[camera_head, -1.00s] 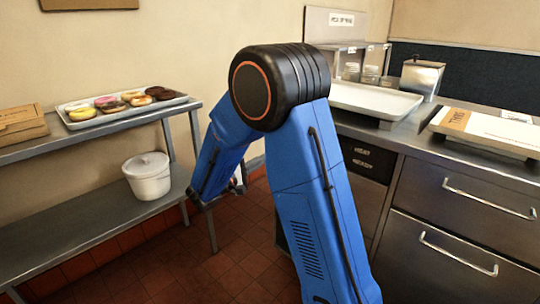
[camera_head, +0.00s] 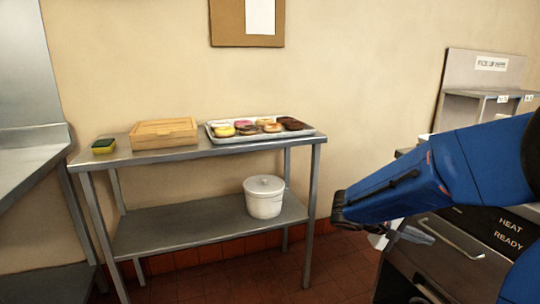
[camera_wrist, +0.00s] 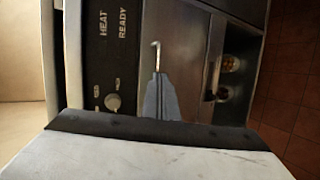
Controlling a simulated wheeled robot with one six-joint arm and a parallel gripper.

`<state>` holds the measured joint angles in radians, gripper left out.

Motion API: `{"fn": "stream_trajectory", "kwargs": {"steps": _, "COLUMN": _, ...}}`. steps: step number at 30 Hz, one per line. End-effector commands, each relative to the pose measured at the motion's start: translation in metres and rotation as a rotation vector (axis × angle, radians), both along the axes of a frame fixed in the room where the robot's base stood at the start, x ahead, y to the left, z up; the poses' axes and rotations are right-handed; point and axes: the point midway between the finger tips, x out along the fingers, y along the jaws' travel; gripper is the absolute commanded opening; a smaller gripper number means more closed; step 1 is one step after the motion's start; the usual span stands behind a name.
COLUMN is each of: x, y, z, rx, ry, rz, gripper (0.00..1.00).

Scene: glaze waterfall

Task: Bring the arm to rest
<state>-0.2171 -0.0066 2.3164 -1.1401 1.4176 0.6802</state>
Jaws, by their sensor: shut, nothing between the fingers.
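My arm (camera_head: 450,175) comes in from the right of the head view, its blue link sloping down to the left, with the wrist folded back under it. My gripper (camera_head: 428,240) is shut and empty, pointing right in front of a steel-and-black cabinet. In the wrist view my gripper (camera_wrist: 161,78) shows as a blue-grey tapered shape in front of a silver handle (camera_wrist: 155,47). I cannot tell the gap between them.
A steel shelf unit (camera_head: 150,153) stands left, with a wooden box (camera_head: 163,133), a tray of doughnuts (camera_head: 310,131), a sponge (camera_head: 103,146) and a white lidded bucket (camera_head: 264,198). The cabinet (camera_head: 470,262) is close to my gripper. Open floor (camera_head: 335,265) lies between shelf and cabinet.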

Motion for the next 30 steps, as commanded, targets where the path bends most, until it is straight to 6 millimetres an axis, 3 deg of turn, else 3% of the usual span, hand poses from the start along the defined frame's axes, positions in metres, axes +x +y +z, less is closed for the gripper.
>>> {"fn": "stream_trajectory", "kwargs": {"steps": 6, "x": -0.063, "y": 0.002, "z": -0.007, "rx": 0.23, "ry": 0.001, "rz": -0.055, "gripper": 0.0}}
{"fn": "stream_trajectory", "kwargs": {"steps": 15, "x": -0.13, "y": 0.029, "z": -0.02, "rx": 0.544, "ry": -0.044, "rz": -0.062, "gripper": 0.0}}
{"fn": "stream_trajectory", "kwargs": {"steps": 21, "x": -0.163, "y": 0.057, "z": -0.025, "rx": 0.744, "ry": -0.112, "rz": -0.028, "gripper": 0.0}}
{"fn": "stream_trajectory", "kwargs": {"steps": 30, "x": -0.197, "y": 0.105, "z": -0.022, "rx": 1.009, "ry": -0.262, "rz": 0.069, "gripper": 0.0}}
